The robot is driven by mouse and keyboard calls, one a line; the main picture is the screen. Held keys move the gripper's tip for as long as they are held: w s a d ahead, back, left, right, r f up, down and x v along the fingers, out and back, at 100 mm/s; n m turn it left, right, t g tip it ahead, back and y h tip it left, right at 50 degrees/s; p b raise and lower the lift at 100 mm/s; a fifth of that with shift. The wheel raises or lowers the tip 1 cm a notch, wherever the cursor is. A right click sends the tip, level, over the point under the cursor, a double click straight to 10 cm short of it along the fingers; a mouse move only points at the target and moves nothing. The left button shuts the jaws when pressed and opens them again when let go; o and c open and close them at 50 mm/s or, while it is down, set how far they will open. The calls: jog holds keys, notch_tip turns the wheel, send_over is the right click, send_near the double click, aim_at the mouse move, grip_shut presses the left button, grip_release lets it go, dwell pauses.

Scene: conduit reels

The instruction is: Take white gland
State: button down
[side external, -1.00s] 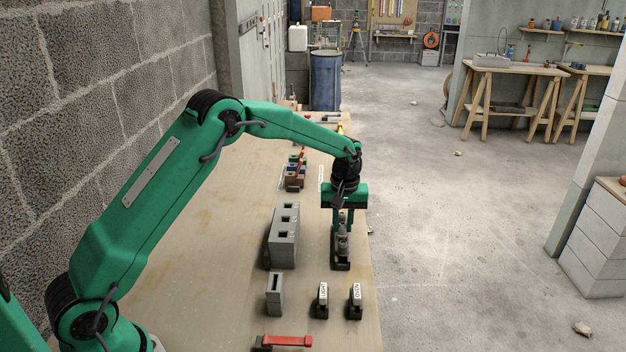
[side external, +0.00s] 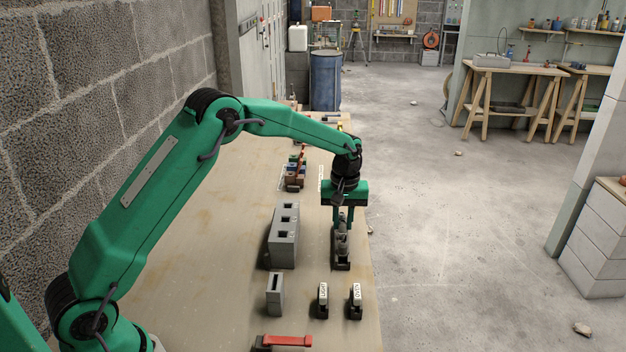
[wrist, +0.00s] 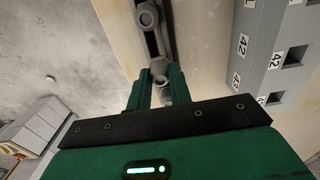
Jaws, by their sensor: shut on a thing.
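A pale grey-white gland (wrist: 166,91) sits between the two green fingers of my gripper (wrist: 158,88) in the wrist view. The fingers are shut on it, and they partly hide it. More pale grey glands (wrist: 147,16) stand in a row in a narrow dark holder beyond it. In the side view my gripper (side external: 343,224) points down over the far end of this dark holder (side external: 342,266) near the table's right edge. I cannot tell whether the held gland is clear of the holder.
A grey block with square openings (side external: 284,240) stands left of the holder; its number labels show in the wrist view. The table's left middle is clear.

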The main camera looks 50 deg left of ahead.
jog(key=shift+r, duration=0.15)
jog(key=shift+r, duration=0.95)
